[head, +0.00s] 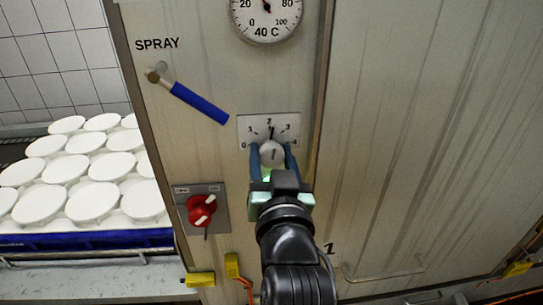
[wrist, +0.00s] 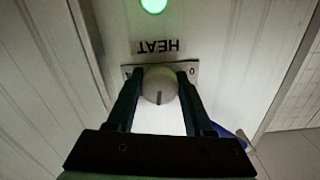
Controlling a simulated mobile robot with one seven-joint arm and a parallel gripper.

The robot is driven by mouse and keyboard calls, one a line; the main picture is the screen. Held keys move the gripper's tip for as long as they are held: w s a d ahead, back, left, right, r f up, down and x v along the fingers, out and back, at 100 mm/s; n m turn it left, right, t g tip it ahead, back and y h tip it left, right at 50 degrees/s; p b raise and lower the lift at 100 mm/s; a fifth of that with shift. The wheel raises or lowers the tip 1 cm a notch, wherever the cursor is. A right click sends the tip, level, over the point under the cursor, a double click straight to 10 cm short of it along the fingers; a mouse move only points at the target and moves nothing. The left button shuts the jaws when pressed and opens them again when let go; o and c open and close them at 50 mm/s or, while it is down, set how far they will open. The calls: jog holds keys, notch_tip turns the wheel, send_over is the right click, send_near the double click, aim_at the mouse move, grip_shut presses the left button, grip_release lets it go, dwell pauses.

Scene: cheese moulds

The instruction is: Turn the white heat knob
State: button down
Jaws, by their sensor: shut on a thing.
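The white heat knob (head: 271,153) sits on a small white dial plate (head: 287,121) with a numbered scale on the cabinet front. My gripper (head: 273,158) is shut on the knob, with one blue finger on each side. In the wrist view the round knob (wrist: 159,85) lies between the two finger ends (wrist: 159,88), and a dark mark shows on its face. The word HEAT reads upside down there, beside a lit green lamp (wrist: 153,4). The knob's pointer appears close to the 2 on the scale, but the exact setting is hard to read.
A blue-handled SPRAY lever (head: 199,103) is up and left of the knob. A red switch (head: 202,210) is low on the left. A temperature gauge (head: 266,16) is above. White round moulds (head: 93,201) stand at the far left. The right panel (head: 430,130) is mostly bare.

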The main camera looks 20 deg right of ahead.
jog(key=shift+c, duration=1.6)
grip_release()
jog(key=shift+s, duration=0.1)
jog(key=p+v, duration=0.4)
jog(key=v, duration=0.8)
jog(key=shift+s+p, duration=0.35)
jog(key=shift+s, duration=0.05)
jog(key=shift+a, duration=0.1)
